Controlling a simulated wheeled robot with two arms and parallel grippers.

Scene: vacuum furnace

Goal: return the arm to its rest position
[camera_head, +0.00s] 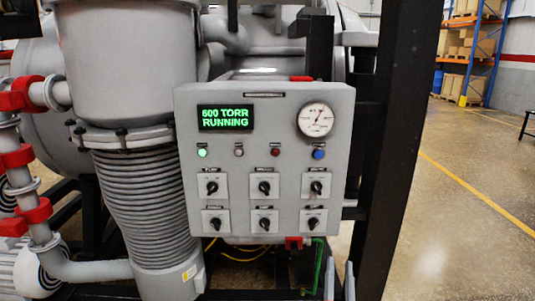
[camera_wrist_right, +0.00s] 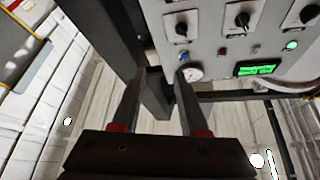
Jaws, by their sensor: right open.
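My right gripper (camera_head: 340,272) shows at the bottom edge of the head view, with two finger tips apart, below the control panel's lower right corner. In the right wrist view, the same gripper (camera_wrist_right: 162,88) is open, with nothing between its fingers. The grey control panel (camera_head: 190,150) reads "600 TORR RUNNING" on its green display (camera_head: 225,117). The panel also shows upside down in the right wrist view (camera_wrist_right: 213,40), beyond the finger tips. I cannot tell from these views how far the fingers are from it. My left gripper is not in view.
A black frame post (camera_head: 393,140) stands right of the panel. A ribbed grey pipe (camera_head: 145,195) stands left of it, with red clamps (camera_head: 28,158) on thinner piping further left. Open floor (camera_head: 465,190) lies to the right, with pallet racks (camera_head: 467,55) behind.

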